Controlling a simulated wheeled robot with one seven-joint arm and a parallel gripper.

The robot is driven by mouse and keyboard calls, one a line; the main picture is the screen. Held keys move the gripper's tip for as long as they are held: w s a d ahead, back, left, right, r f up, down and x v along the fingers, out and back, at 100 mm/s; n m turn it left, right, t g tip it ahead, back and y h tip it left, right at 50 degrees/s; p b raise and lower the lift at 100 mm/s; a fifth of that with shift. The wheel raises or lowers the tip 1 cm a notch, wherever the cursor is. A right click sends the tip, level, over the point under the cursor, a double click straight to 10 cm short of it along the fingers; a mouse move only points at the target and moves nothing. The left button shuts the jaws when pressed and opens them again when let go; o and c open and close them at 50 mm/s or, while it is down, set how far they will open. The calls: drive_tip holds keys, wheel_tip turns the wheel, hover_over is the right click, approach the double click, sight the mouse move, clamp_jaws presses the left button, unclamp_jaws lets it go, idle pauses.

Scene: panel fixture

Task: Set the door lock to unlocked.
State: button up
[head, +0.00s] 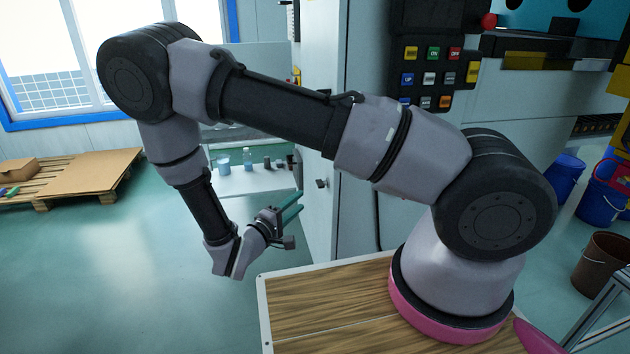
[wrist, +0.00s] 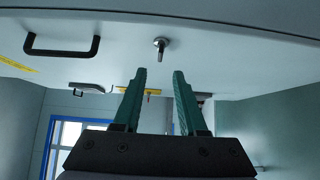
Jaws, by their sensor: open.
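The door lock (wrist: 160,46) is a small metal knob with a short stem on the pale cabinet door (wrist: 225,45) in the wrist view. A small dark fitting (head: 321,183) on the cabinet's side in the head view looks like the same lock. My gripper (wrist: 160,72) has teal fingers, spread apart and empty. In the wrist view the lock appears just beyond the gap between the fingertips, apart from them. In the head view my gripper (head: 301,203) hangs left of the cabinet, its fingers pointing toward it. The lock's set position is too small to read.
A black pull handle (wrist: 62,46) is on the door beside the lock. A button panel (head: 432,75) is on the cabinet front. A low white shelf (head: 245,180) with small containers stands behind my gripper. Open green floor (head: 110,270) lies to the left.

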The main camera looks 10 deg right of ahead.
sight(322, 184)
drive_tip(key=x, duration=1)
drive_tip(key=shift+w+d, duration=0.15)
drive_tip(key=shift+w, duration=0.25)
drive_tip(key=shift+f, duration=0.15)
clamp_jaws()
